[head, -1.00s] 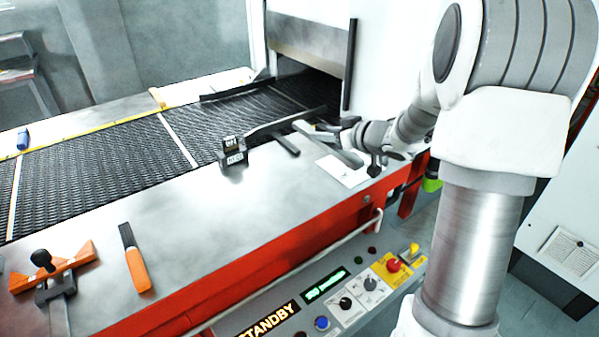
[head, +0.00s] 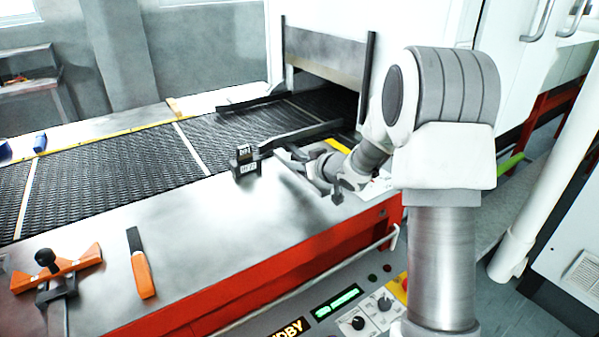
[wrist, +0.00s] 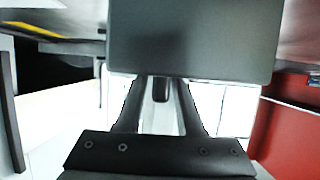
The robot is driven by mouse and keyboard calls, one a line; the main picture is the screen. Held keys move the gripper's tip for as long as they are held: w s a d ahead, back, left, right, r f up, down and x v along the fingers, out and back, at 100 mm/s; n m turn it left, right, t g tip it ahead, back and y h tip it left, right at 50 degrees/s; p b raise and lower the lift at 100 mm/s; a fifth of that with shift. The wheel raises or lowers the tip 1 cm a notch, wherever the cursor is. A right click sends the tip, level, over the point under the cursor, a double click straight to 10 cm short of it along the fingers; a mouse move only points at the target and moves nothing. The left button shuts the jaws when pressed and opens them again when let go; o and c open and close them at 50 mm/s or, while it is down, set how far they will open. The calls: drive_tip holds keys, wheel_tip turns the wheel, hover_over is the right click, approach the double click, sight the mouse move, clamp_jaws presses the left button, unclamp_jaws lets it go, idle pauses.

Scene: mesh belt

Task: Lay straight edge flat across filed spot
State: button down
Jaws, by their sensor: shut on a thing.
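My gripper (head: 303,153) is low over the table at the belt's near side, close to the oven mouth. In the wrist view my gripper (wrist: 160,78) is shut on a flat grey metal piece (wrist: 190,42), which looks like the straight edge. It lies crosswise in front of the fingers and hides what is beyond it. In the head view the held piece is mostly hidden by the gripper. I cannot make out the filed spot. I cannot tell whether the held piece touches a surface.
The mesh belt (head: 95,185) runs into the oven, with a dark guide rail (head: 305,133) beside my gripper. A small black block (head: 246,168) stands near the belt edge. An orange-handled tool (head: 141,270) and an orange fixture (head: 75,265) lie at the front left. The middle table is clear.

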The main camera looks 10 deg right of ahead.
sight(299, 173)
drive_tip(key=shift+f, duration=1)
drive_tip(key=shift+f+b, duration=0.55)
drive_tip(key=shift+f, duration=0.1)
drive_tip(key=c, duration=0.5)
unclamp_jaws()
